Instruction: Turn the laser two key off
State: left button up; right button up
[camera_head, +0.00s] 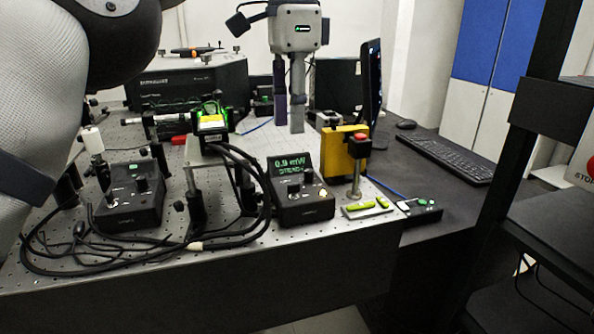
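Two black control boxes with knobs stand on the perforated bench. The left box (130,204) has a small green-lit panel. The right box (304,207) has a green display (290,165) reading about 0.9 mW. Their labels are too small to read, so I cannot tell which is laser two or how its key is turned. My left gripper (289,120) points down behind the right box, apart from both boxes. Its two fingers show close side by side with nothing visible between them; their opening is unclear from this angle. My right gripper is not in view.
Black cables (232,238) loop around the boxes along the bench (262,262) front. A monitor (372,85) and keyboard (447,157) are beyond.

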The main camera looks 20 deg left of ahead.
aim_at(294, 184)
pick_arm(q)
notch_tip(294, 184, down, 11)
jog(key=shift+s+r+p, duration=0.1)
jog(key=shift+p, duration=0.5)
grip_shut()
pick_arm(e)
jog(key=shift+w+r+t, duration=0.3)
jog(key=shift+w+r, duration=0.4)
